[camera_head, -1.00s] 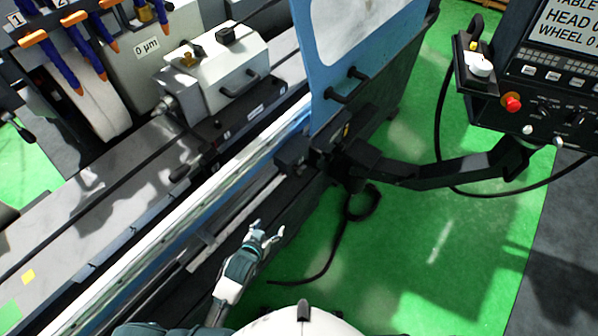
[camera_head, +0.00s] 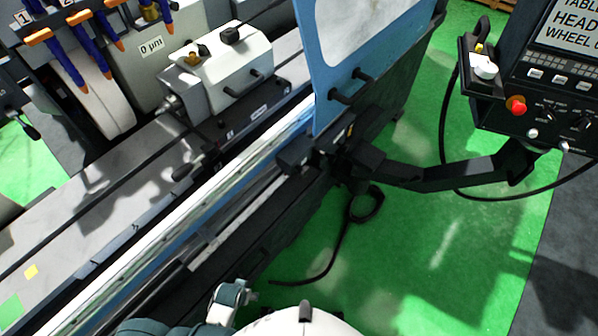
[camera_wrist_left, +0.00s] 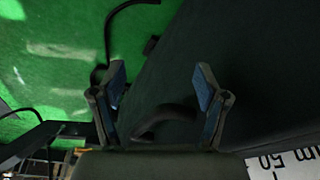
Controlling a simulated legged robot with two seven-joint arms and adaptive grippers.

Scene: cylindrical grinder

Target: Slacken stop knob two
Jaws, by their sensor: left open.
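I cannot pick out stop knob two with certainty in either view. My left gripper (camera_head: 246,293) is low in the head view, beside the front of the grinder and close to my body. Its fingers are small and partly hidden there. In the left wrist view the gripper (camera_wrist_left: 161,72) is open with two spread fingers. A dark curved handle-like part (camera_wrist_left: 168,117) shows between and behind the fingers, against a dark machine panel (camera_wrist_left: 255,75). I cannot tell whether the gripper touches it. My right gripper is not in view.
A control panel (camera_head: 540,95) hangs at right on a black arm (camera_head: 440,178). The green floor (camera_head: 430,255) has a loose black cable (camera_head: 345,235).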

